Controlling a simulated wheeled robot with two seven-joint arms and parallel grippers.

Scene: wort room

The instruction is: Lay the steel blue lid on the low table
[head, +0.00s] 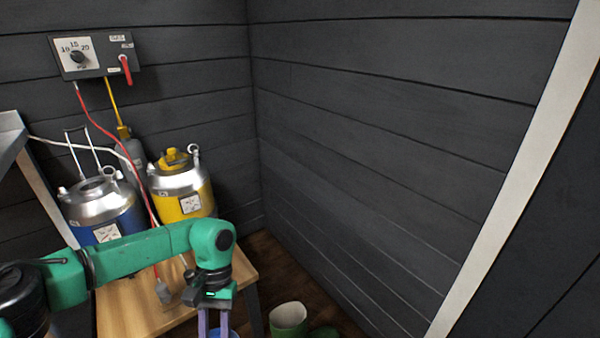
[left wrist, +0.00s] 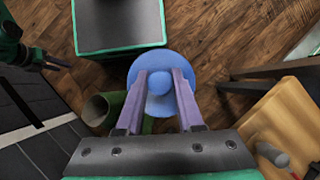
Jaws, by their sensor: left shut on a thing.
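The steel blue lid (left wrist: 180,62) is a round disc with a ball knob, seen in the left wrist view. My left gripper (left wrist: 160,80) is shut on its knob with both purple fingers. In the head view only a sliver of the lid (head: 232,333) shows at the bottom edge, beside the purple fingers of my left gripper (head: 215,325). The low wooden table (head: 125,312) stands left of the gripper there. In the left wrist view the table (left wrist: 290,120) is at the right, apart from the lid, which appears over the floor. My right gripper (left wrist: 55,62) seems to show at the upper left.
A blue keg (head: 80,215) with an open-looking top and a yellow keg (head: 180,206) with a yellow lid stand behind the table.

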